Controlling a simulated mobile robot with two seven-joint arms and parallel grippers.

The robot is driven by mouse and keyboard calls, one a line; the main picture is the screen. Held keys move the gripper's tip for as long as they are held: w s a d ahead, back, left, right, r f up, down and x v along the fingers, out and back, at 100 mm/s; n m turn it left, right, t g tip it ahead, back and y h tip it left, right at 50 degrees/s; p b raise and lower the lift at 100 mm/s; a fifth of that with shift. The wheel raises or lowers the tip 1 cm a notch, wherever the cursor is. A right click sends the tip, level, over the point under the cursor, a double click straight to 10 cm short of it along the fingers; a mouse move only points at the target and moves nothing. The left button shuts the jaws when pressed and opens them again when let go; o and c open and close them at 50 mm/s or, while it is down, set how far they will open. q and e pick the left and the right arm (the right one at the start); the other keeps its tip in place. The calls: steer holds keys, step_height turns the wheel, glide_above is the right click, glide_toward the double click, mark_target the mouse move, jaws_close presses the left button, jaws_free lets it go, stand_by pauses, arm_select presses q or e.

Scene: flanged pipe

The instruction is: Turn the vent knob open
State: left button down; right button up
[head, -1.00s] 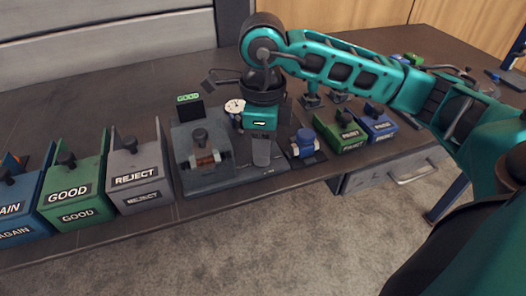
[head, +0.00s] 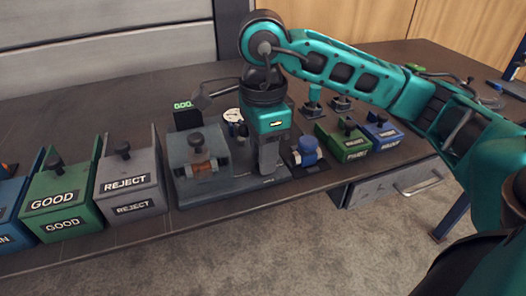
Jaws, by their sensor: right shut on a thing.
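My right gripper (head: 269,165) points straight down at the right part of the grey test fixture (head: 222,192). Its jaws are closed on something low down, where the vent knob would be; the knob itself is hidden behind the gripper. On the fixture's left, a dark-knobbed clamp block (head: 197,145) holds a copper-coloured pipe piece (head: 203,167). A small dark display (head: 186,118) with green text stands at the back left. My left gripper is not in view.
A grey REJECT bin (head: 130,185) and green GOOD bin (head: 62,202) stand to the left. A blue cylindrical part (head: 308,148) sits close right of the gripper. Green (head: 343,142) and blue (head: 381,132) boxes stand further right. The table's front edge is close.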

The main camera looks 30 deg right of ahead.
steer(key=o, duration=1)
steer(key=shift+o, duration=0.2)
